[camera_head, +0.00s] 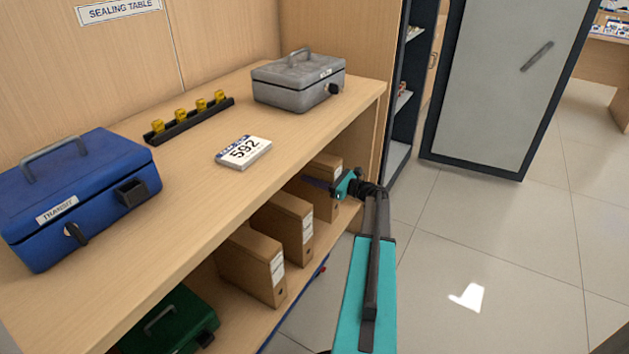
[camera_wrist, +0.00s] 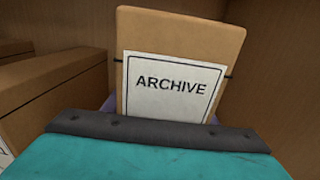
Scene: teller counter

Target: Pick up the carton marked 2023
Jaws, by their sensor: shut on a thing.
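Three brown archive cartons stand on the lower shelf under the counter: a near one (camera_head: 245,262), a middle one (camera_head: 284,226) and a far one (camera_head: 325,168). My gripper (camera_head: 322,184) is at the far carton and shut on it. In the wrist view this carton (camera_wrist: 180,36) stands upright, slightly tilted in the picture, with a white label reading ARCHIVE. The lower part of the label is hidden behind my gripper, so I see no year. Purple finger parts show at the carton's sides. I cannot tell whether its base touches the shelf.
Another carton (camera_wrist: 60,95) is close on the left in the wrist view. A green box (camera_head: 170,322) is on the lower shelf. The counter top (camera_head: 200,190) above holds a blue box (camera_head: 80,190), a grey box (camera_head: 297,82) and a 592 block (camera_head: 243,151). The floor at right is clear.

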